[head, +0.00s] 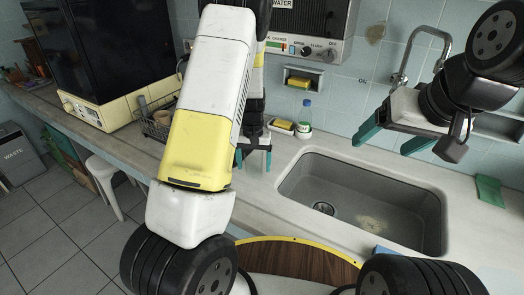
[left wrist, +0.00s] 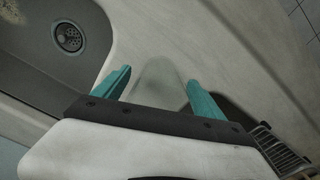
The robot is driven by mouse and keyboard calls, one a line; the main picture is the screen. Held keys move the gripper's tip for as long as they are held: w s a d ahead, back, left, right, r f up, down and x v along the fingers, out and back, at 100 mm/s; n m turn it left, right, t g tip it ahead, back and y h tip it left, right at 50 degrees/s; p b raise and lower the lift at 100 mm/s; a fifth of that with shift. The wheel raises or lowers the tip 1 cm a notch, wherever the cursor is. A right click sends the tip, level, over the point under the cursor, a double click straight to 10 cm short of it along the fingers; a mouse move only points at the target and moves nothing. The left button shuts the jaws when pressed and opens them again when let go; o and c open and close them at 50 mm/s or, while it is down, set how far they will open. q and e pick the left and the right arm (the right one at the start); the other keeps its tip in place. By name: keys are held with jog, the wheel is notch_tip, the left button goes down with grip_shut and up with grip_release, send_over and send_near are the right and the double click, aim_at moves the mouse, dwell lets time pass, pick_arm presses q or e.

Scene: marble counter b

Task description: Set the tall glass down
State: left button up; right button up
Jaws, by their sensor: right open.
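The tall glass (left wrist: 158,85) is clear and faint. In the left wrist view it lies between the teal fingers of my left gripper (left wrist: 159,76), filling nearly all the gap, so the gripper looks shut on it. The counter shows beyond it; whether its base touches the counter is hard to tell. In the head view my left gripper (head: 253,166) points down over the counter left of the sink, and the glass is barely visible there. My right gripper (head: 380,147) is open and empty above the back of the sink.
The grey sink (head: 300,190) is right of my left gripper. A wire rack (head: 157,128) is to the left. A green cloth (head: 489,190) lies right of the sink. The marble counter (head: 262,190) is clear around my left gripper.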

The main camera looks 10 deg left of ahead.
pick_arm(q)
notch_tip(320, 180, up, 12)
jog(key=s+d+r+t+h, duration=0.1)
jog(key=s+r+t+h, duration=0.2)
jog(key=s+r, duration=1)
jog(key=s+d+r+m+t, duration=0.1)
jog(key=s+r+t, duration=0.2)
jog(key=s, duration=0.8)
notch_tip(320, 180, up, 2)
jog(key=shift+s+r+y, duration=0.1)
jog(key=shift+s+y, duration=0.05)
jog(key=shift+y, duration=0.25)
jog(key=shift+d, duration=0.1)
